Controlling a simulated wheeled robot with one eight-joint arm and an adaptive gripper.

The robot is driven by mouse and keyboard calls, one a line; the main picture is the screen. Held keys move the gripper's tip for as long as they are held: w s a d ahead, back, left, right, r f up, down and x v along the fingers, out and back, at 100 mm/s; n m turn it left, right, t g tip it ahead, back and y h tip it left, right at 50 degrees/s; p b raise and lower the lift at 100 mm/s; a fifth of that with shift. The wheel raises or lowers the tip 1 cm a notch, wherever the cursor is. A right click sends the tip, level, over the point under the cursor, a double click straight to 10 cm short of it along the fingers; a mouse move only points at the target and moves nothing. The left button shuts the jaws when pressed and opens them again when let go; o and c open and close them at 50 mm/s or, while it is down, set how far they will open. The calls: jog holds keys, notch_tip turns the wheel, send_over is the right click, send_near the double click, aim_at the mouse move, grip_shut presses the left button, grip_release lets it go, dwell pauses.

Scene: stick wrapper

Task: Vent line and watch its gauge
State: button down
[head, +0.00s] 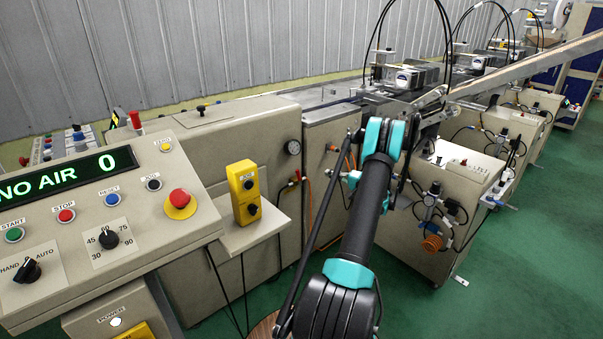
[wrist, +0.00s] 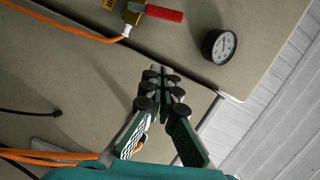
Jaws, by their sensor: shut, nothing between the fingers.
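A round black-rimmed gauge (head: 293,147) with a white face sits on the beige cabinet side. It also shows in the wrist view (wrist: 219,46), where its needle is too small to read. A brass valve (wrist: 133,14) with a red lever (wrist: 164,13) and an orange hose (wrist: 62,25) is at the top of the wrist view. The red lever (head: 298,175) also shows below the gauge in the head view. My gripper (wrist: 161,76) is shut and empty in front of the cabinet, apart from the valve and gauge in the picture. My arm mostly hides it in the head view.
The console display (head: 60,178) reads "NO AIR 0". A yellow button box (head: 243,190) stands on a shelf left of the valve. Beige machine cabinets (head: 440,205) run along the right. Green floor (head: 500,290) is clear at the lower right.

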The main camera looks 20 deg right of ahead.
aim_at(298, 175)
jog(key=shift+a, duration=0.1)
jog(key=w+a+f, duration=0.1)
jog(key=w+a, duration=0.6)
jog(key=a, duration=0.2)
jog(key=shift+f, duration=0.3)
